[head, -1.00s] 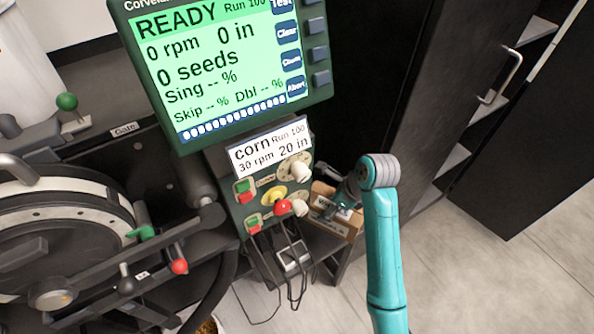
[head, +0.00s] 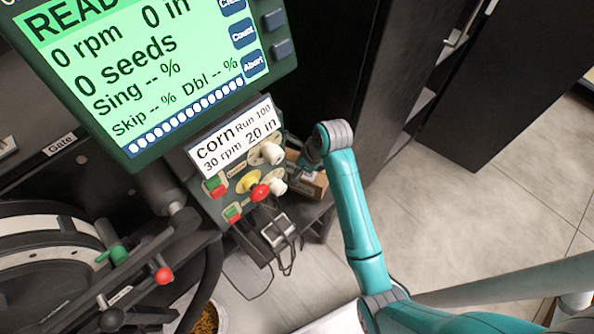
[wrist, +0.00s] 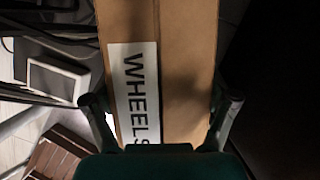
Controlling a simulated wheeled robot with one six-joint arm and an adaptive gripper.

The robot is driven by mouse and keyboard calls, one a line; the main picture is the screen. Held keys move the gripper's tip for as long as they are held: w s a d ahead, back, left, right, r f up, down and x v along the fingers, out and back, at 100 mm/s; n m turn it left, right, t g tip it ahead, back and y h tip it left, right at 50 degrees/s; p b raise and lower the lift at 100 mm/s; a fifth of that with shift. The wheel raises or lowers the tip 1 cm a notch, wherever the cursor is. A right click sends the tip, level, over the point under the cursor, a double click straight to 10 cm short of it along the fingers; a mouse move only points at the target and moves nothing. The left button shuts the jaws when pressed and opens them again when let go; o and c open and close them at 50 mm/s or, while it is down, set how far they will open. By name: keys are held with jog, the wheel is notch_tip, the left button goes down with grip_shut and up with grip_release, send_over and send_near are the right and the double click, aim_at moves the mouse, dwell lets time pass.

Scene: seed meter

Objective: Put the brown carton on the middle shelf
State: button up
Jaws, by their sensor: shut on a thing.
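The brown carton (wrist: 190,60) fills the middle of the wrist view, with a white label reading "WHEELS". My gripper (wrist: 160,108) is shut on it, one finger at each side. In the head view the carton (head: 312,185) shows partly beside the control panel, low by a dark bench edge; my arm and the panel knobs hide some of it. I cannot tell whether it touches the surface under it. The shelves (head: 421,103) show as light edges inside a dark cabinet behind my arm; which one is the middle is unclear.
A green-framed monitor (head: 150,70) and a control panel (head: 245,175) with knobs and cables stand left of the carton. A dark cabinet door (head: 490,80) stands open at the right. The floor (head: 450,210) right of my arm is clear. A wooden crate (wrist: 50,155) shows in the wrist view.

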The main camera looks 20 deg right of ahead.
jog(key=shift+f, duration=1.25)
jog(key=shift+f, duration=0.15)
jog(key=o, duration=1.4)
jog(key=shift+o, duration=0.2)
